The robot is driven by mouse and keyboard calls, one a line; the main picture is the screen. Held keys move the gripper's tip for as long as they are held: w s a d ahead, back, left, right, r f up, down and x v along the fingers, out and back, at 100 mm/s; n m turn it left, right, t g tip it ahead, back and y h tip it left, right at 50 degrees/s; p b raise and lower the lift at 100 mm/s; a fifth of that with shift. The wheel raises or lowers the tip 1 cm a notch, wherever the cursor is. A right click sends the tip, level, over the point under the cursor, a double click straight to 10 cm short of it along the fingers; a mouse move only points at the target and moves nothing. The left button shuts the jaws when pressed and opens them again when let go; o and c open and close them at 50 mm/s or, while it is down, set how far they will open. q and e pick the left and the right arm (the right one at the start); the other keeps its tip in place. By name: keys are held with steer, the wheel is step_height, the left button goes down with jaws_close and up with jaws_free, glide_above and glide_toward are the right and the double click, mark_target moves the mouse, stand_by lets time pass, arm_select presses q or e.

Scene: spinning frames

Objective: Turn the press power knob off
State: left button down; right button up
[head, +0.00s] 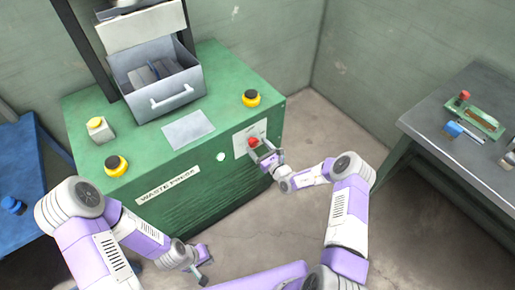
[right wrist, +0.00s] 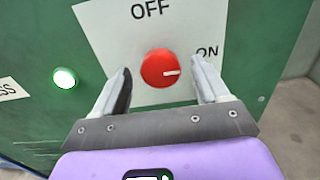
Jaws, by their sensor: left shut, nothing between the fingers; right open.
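The red power knob (head: 253,142) sits on a pale plate (head: 240,151) on the front of the green press (head: 95,187). In the right wrist view the knob (right wrist: 160,68) has its white pointer mark turned right, toward the word ON; OFF is printed above. My right gripper (head: 263,153) is open in front of the plate. In the right wrist view its fingers (right wrist: 163,90) lie to the left and right of the knob, apart from it. My left gripper (head: 203,282) is shut and empty, low in front of the press.
A lit round lamp (right wrist: 65,78) is left of the plate. Yellow-ringed black buttons (head: 251,98) and an open grey bin with a handle (head: 172,97) are on the press top. A grey workbench (head: 440,122) with tools stands right; a blue table (head: 20,165) stands left.

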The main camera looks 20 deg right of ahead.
steer(key=shift+w+a, duration=0.15)
steer(key=shift+w, duration=0.25)
steer(key=c, duration=1)
